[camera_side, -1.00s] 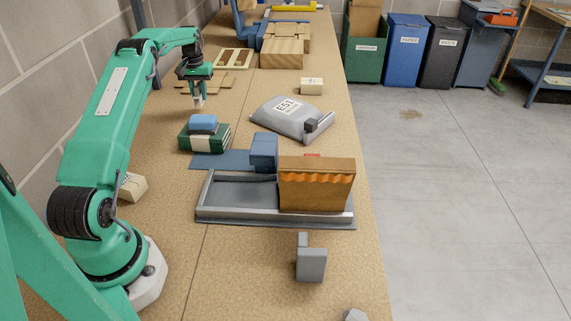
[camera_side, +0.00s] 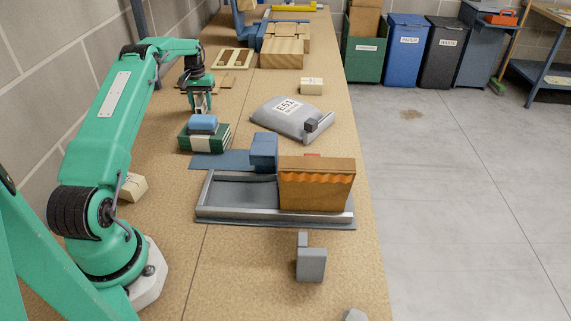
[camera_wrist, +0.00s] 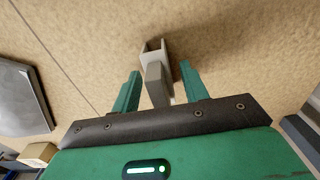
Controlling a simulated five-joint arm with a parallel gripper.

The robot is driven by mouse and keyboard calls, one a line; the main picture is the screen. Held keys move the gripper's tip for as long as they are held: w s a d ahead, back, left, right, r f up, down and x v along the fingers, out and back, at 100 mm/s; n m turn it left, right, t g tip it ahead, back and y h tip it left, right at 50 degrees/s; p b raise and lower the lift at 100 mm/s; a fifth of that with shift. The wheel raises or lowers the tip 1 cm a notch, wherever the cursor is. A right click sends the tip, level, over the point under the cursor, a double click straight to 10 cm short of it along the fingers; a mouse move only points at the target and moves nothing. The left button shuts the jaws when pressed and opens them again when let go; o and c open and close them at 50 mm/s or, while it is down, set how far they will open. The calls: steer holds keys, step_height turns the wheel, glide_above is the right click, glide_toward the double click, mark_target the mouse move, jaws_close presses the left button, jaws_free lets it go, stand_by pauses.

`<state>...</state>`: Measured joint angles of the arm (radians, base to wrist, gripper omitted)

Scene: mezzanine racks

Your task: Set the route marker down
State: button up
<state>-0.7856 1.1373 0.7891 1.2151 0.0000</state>
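A pale grey piece, apparently the route marker (camera_wrist: 154,78), stands between my gripper's fingers in the wrist view. It has a slim upright part and a broader channel-like end, with a shadow beside it on the tabletop. In the side view the pale marker (camera_side: 203,103) is small and partly hidden by my gripper (camera_side: 202,108), just behind the green box. My gripper (camera_wrist: 160,88) has its two green fingers apart, one on each side of the marker, with gaps visible. Whether the marker's base touches the table is hard to tell.
A grey bag labelled E51 (camera_side: 283,117) lies to the right. A grey tray (camera_side: 235,214) with a brown box (camera_side: 316,186) is nearer. Bare tabletop surrounds the marker.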

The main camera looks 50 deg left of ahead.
mark_target(200, 95)
steer(key=shift+r, duration=0.1)
step_height(200, 95, up, 12)
steer(key=shift+r, duration=0.1)
stand_by(0.9)
stand_by(0.4)
steer(key=s+d+r+m+t, duration=0.1)
steer(key=d+r, duration=0.5)
steer(key=d, duration=0.3)
steer(key=d+r+m+t+y, duration=0.1)
steer(key=d+r+m, duration=0.1)
steer(key=d+r, duration=0.55)
steer(key=s+d+r+m+t, duration=0.1)
steer(key=d+r, duration=0.3)
steer(key=d, duration=0.6)
steer(key=s+d+m, duration=0.2)
steer(key=s+d, duration=0.7)
steer(key=d, duration=0.2)
steer(key=s+d+f+m+t, duration=0.1)
steer(key=s+d+f, duration=0.2)
steer(key=s, duration=0.3)
steer(key=s+d+f+m+t+h, duration=0.1)
steer(key=s+d+f+m, duration=0.1)
steer(key=s+d, duration=0.3)
steer(key=shift+s+d+f+t, duration=0.2)
steer(key=shift+s+f+t, duration=0.1)
steer(key=shift+s+f, duration=0.45)
